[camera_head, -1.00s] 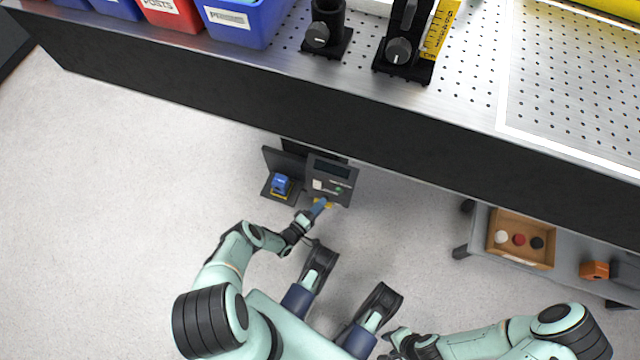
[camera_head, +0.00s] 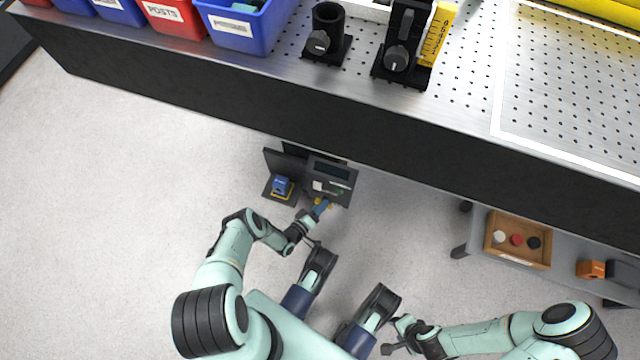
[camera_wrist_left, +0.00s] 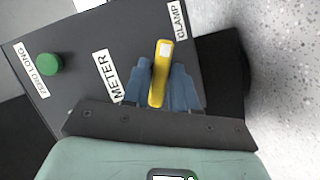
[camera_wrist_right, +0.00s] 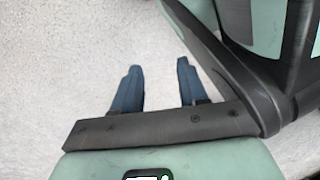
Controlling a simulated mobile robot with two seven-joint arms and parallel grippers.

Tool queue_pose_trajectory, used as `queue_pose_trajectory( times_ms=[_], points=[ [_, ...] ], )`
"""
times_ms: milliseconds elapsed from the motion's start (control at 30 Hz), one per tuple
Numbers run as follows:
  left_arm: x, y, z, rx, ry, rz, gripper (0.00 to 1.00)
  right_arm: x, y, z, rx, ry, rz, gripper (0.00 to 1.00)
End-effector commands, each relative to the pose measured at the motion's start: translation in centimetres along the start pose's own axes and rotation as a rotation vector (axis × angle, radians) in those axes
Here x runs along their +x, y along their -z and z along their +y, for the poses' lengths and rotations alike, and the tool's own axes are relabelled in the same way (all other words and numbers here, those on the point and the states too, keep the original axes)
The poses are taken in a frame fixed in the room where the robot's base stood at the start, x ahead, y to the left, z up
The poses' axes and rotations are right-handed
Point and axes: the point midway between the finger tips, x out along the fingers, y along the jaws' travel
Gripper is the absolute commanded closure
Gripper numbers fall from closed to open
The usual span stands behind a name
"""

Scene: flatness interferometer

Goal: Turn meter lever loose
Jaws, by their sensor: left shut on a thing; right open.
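The meter box (camera_head: 331,172) stands under the front edge of the bench, with a dark screen and a panel. In the left wrist view its panel (camera_wrist_left: 85,75) carries the labels METER, CLAMP and ZERO LONG. The yellow meter lever (camera_wrist_left: 160,73) sits between the blue fingers of my left gripper (camera_wrist_left: 162,90), beside the METER and CLAMP labels. My left gripper (camera_head: 321,208) is shut on the lever. My right gripper (camera_head: 392,337) is open and empty over the floor; its two blue fingers (camera_wrist_right: 157,85) show apart in the right wrist view.
A green button (camera_wrist_left: 48,64) is on the panel. A blue-and-yellow device (camera_head: 281,186) sits left of the meter. The bench edge (camera_head: 200,96) overhangs behind. A wooden tray (camera_head: 518,240) and an orange block (camera_head: 590,269) lie on a low shelf at right.

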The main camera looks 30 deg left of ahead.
Motion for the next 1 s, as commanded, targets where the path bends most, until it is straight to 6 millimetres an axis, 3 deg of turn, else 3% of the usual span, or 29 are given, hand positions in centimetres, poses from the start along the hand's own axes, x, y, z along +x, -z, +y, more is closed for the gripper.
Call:
queue_pose_trajectory(
  times_ms=[500,1000],
  points=[
    [-0.1,-0.1,0.5,0.454,0.186,-0.001,1.0,-3.0,3.2,-2.9,-0.035,0.055,0.124,0.57],
    [0.0,-0.3,0.5,0.841,0.348,-0.002,1.0,-4.8,4.9,-4.5,-0.052,0.085,0.192,0.57]
  ],
)
